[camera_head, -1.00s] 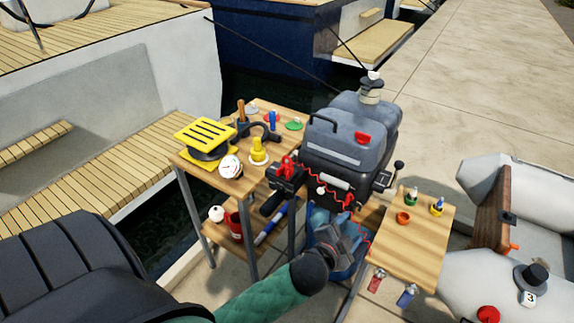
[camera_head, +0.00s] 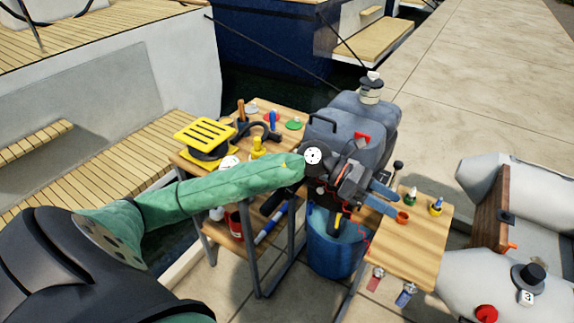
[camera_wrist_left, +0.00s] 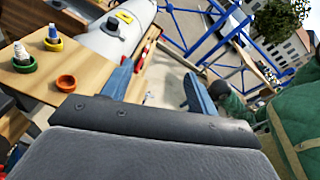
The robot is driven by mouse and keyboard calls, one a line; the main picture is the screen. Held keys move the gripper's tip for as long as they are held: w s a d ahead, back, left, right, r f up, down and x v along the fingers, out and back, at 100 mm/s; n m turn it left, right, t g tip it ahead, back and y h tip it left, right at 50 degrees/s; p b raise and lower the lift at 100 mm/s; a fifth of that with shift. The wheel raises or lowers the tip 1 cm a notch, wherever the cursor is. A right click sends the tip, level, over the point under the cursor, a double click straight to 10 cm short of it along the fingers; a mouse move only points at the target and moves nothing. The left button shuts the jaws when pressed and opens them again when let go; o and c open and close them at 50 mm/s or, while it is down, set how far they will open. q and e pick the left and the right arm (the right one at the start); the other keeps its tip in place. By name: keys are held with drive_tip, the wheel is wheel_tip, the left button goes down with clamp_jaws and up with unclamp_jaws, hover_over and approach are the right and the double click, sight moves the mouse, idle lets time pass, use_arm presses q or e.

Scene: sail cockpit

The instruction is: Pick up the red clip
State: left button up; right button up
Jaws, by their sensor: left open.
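A small red clip-like piece (camera_head: 375,282) hangs from the front edge of the right-hand side table, beside a blue one (camera_head: 406,296). My left gripper (camera_head: 388,200) is open, with two blue fingers over the engine's right side and the side table's left edge. It is above and apart from the hanging red piece. In the left wrist view the open fingers (camera_wrist_left: 160,70) have nothing between them. My left arm and gripper hide the engine's front and any red parts there. My right gripper does not show.
Red coiled cord (camera_head: 366,238) runs by the blue bucket (camera_head: 336,255). Orange ring (camera_head: 402,217) and two small bottles in green (camera_head: 410,200) and yellow (camera_head: 436,208) rings stand on the side table (camera_head: 420,245). The tool table (camera_head: 222,183) is crowded. Dinghy (camera_head: 500,265) lies right.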

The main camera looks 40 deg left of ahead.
use_arm(q)
drive_tip(key=w+a+m+y, duration=0.1)
drive_tip(key=a+y, duration=0.4)
drive_tip(key=a, duration=0.5)
drive_tip(key=w+a+m+g+y, duration=0.1)
drive_tip(key=a+y, duration=0.4)
drive_tip(key=a, duration=0.5)
drive_tip(key=w+a+r+m+y, duration=0.1)
drive_tip(key=a+y, duration=0.4)
drive_tip(key=a, duration=0.5)
drive_tip(key=shift+w+a+m+g, duration=0.1)
drive_tip(key=shift+w+m+g, duration=0.2)
drive_tip(key=shift+w+m, duration=0.35)
drive_tip(key=shift+s+a+p, duration=0.1)
drive_tip(key=shift+a+p, duration=0.1)
drive_tip(key=shift+p, duration=0.1)
drive_tip(key=shift+f, duration=0.25)
wheel_tip(320, 180, down, 2)
drive_tip(key=shift+p, duration=0.4)
drive_tip(key=shift+f, duration=0.15)
drive_tip(key=f, duration=0.1)
drive_tip(key=f+p, duration=0.2)
drive_tip(key=shift+s+d+f, duration=0.1)
drive_tip(key=shift+s+f, duration=0.15)
drive_tip(key=shift+f, duration=0.7)
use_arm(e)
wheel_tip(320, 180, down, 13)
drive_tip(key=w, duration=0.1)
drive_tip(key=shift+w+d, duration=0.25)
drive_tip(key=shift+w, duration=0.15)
